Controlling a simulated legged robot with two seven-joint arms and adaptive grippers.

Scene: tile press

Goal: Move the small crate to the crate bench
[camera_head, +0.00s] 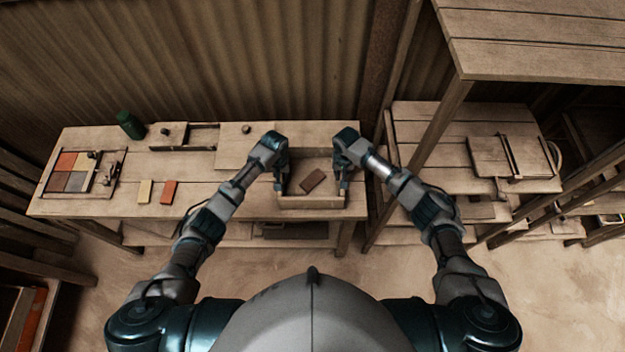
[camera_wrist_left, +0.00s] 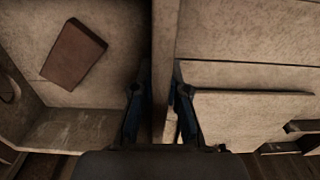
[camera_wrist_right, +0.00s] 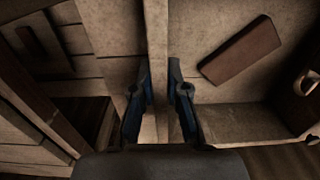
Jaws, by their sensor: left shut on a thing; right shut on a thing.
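The small crate (camera_head: 312,202) is a light wooden open box at the right end of the long workbench. A brown tile (camera_head: 312,181) lies inside it, also seen in the left wrist view (camera_wrist_left: 73,52) and the right wrist view (camera_wrist_right: 240,49). My left gripper (camera_head: 280,186) is shut on the crate's left wall (camera_wrist_left: 163,50). My right gripper (camera_head: 343,184) is shut on its right wall (camera_wrist_right: 156,40). The crate looks level; I cannot tell whether its base touches the bench top. Which bench is the crate bench is not marked.
The long workbench (camera_head: 100,205) holds a tray of coloured tiles (camera_head: 68,178), a green bottle (camera_head: 130,125), a cream tile (camera_head: 145,191) and an orange tile (camera_head: 169,191). A post stands right of the crate. Beyond it is another bench (camera_head: 425,112) with a board (camera_head: 490,160). Floor in front is clear.

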